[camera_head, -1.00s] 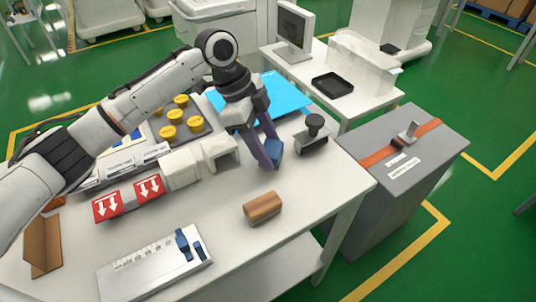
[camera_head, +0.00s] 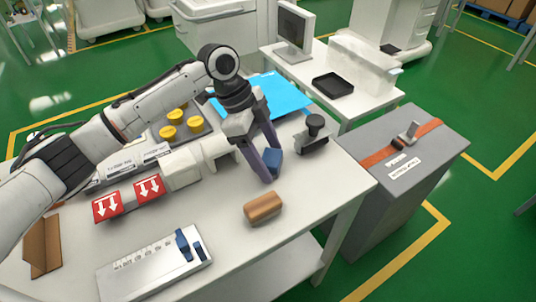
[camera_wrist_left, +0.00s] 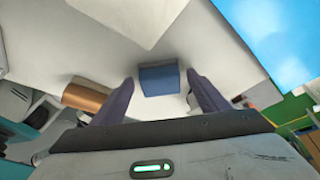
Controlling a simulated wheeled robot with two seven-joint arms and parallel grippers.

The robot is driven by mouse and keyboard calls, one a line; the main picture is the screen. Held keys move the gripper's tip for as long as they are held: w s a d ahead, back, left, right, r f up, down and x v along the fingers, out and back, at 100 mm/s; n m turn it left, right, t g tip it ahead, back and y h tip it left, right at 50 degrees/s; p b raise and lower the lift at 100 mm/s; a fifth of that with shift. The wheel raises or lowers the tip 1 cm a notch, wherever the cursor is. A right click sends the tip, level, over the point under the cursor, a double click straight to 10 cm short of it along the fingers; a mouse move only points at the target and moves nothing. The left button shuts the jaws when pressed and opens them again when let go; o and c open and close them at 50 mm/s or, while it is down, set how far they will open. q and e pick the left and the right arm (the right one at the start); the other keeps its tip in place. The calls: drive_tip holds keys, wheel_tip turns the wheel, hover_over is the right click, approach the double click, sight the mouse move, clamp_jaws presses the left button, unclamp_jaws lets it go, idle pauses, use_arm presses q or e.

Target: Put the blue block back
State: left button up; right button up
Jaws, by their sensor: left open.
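The blue block (camera_head: 274,161) is at the right part of the white table, beside the fingers of my left gripper (camera_head: 270,166). In the left wrist view, the block (camera_wrist_left: 159,80) shows between the two spread fingers of my left gripper (camera_wrist_left: 165,92), with gaps on both sides. The gripper is open and points down. One finger partly covers the block in the head view, and I cannot tell whether its base touches the table. My right gripper is not in view.
A brown block (camera_head: 263,208) lies in front of the gripper. A black-knobbed device (camera_head: 313,138) stands right of it, white boxes (camera_head: 182,167) left. A blue sheet (camera_head: 283,96) lies behind. A scale plate (camera_head: 155,264) with blue sliders is at the front; table between is clear.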

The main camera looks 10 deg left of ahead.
use_arm(q)
drive_tip(key=v, duration=1.2)
